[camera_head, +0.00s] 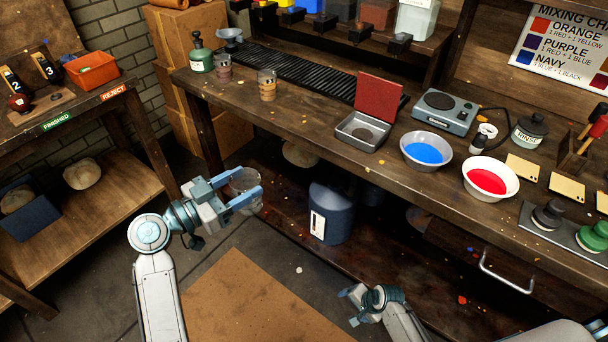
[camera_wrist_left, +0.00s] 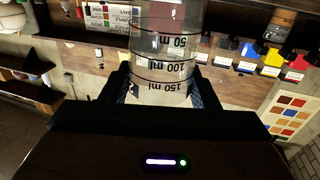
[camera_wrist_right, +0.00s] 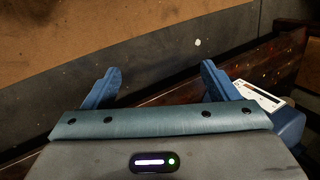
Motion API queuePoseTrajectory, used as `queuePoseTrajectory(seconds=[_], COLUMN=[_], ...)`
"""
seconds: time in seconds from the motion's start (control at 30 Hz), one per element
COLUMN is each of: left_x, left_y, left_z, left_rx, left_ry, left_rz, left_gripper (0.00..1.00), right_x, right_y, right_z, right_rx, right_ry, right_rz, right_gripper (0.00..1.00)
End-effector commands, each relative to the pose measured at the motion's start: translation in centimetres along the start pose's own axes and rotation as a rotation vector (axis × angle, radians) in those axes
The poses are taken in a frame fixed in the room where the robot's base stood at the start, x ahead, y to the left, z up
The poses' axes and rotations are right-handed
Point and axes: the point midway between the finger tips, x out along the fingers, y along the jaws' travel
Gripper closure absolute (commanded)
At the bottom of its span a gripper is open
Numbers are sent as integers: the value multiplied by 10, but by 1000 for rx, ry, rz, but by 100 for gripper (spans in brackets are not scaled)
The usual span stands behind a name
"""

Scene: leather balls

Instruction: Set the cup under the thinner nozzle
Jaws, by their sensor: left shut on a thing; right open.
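A clear cup (camera_head: 243,179) is held in my left gripper (camera_head: 247,189), in front of the bench and below its top. In the left wrist view the cup (camera_wrist_left: 165,45) shows black ml marks, which appear upside down, between the two fingers. A clear container (camera_head: 417,17) with a black nozzle (camera_head: 398,43) stands at the right end of the dispenser row on the back shelf. I cannot read a thinner label on it. My right gripper (camera_head: 352,306) is low in front of the bench, open and empty; its fingers are apart in the right wrist view (camera_wrist_right: 160,75).
A black grate (camera_head: 300,77) runs under the nozzles. On the bench stand two cups (camera_head: 267,88), a green bottle (camera_head: 200,55), a red-lidded tin (camera_head: 362,130), a scale (camera_head: 443,110), a blue-paint bowl (camera_head: 426,151) and a red-paint bowl (camera_head: 490,179). A dark blue bin (camera_head: 333,212) sits underneath.

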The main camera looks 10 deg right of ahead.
Motion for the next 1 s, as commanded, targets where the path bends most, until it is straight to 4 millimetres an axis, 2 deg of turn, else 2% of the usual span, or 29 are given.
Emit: queuePoseTrajectory(seconds=[0.03,0.2,0.37,0.5,0.6,0.73,0.9,1.0], left_x=[0,0,0,0,0,0,0,0], left_y=[0,0,0,0,0,0,0,0], left_z=[0,0,0,0,0,0,0,0], left_rx=[0,0,0,0,0,0,0,0], left_ry=[0,0,0,0,0,0,0,0], left_rz=[0,0,0,0,0,0,0,0], left_gripper=[67,67,67,67,67,67,67,67], right_x=[-12,-57,-112,-171,-217,-279,-344,-369], right_y=[-31,-122,-200,-259,-295,-329,-351,-355], right_z=[-5,-9,-3,10,22,42,67,77], right_rx=[69,310,492,613,677,729,754,757], right_ry=[-24,-157,-319,-482,-604,-752,-886,-928], right_rz=[-44,-160,-236,-265,-260,-220,-138,-94], right_gripper=[19,19,19,19,19,19,19,19])
